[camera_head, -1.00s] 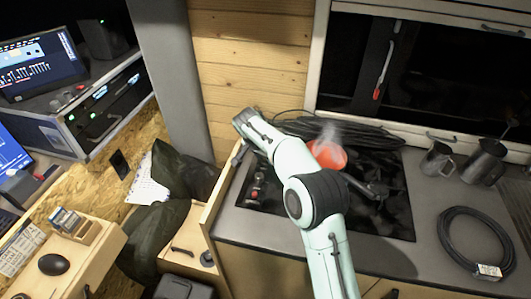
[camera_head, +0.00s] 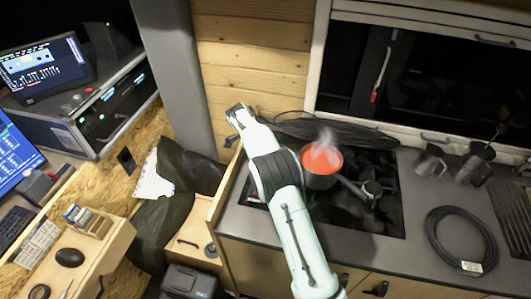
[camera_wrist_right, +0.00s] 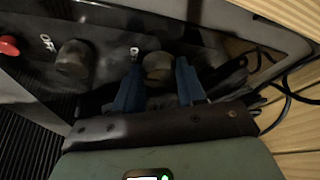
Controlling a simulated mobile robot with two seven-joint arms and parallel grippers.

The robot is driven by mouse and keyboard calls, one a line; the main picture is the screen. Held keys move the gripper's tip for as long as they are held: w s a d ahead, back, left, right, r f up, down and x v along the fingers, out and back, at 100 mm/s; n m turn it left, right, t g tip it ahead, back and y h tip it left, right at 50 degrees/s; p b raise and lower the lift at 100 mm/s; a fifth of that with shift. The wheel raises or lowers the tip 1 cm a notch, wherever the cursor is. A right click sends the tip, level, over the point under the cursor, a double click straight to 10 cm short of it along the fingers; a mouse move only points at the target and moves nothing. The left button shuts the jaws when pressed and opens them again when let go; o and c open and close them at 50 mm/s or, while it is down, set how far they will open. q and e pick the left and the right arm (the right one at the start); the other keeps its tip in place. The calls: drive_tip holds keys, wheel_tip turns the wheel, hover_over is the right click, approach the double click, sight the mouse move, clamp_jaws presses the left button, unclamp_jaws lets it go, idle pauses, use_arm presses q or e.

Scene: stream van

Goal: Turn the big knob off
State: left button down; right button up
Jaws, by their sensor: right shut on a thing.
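In the right wrist view, a rounded grey-brown knob (camera_wrist_right: 157,65) stands on the dark control panel. My right gripper (camera_wrist_right: 159,84) has its two blue fingers on either side of this knob, shut on it. A second, darker round knob (camera_wrist_right: 75,58) stands to its left, outside the fingers, with an OFF mark beside it. I cannot tell for sure which knob is the bigger. My left gripper is not in view.
A steaming pot with red contents (camera_head: 322,162) stands on the cooktop close to my right arm, its handle pointing right. Metal jugs (camera_head: 430,160) and a coiled black cable (camera_head: 461,240) lie on the counter to the right. A red button (camera_wrist_right: 8,46) shows on the panel.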

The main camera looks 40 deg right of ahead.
drive_tip(key=shift+m, duration=0.3)
drive_tip(key=o, duration=1.1)
drive_tip(key=shift+c, duration=0.2)
drive_tip(key=v, duration=1.3)
drive_tip(key=shift+r, duration=0.25)
drive_tip(key=shift+w, duration=0.1)
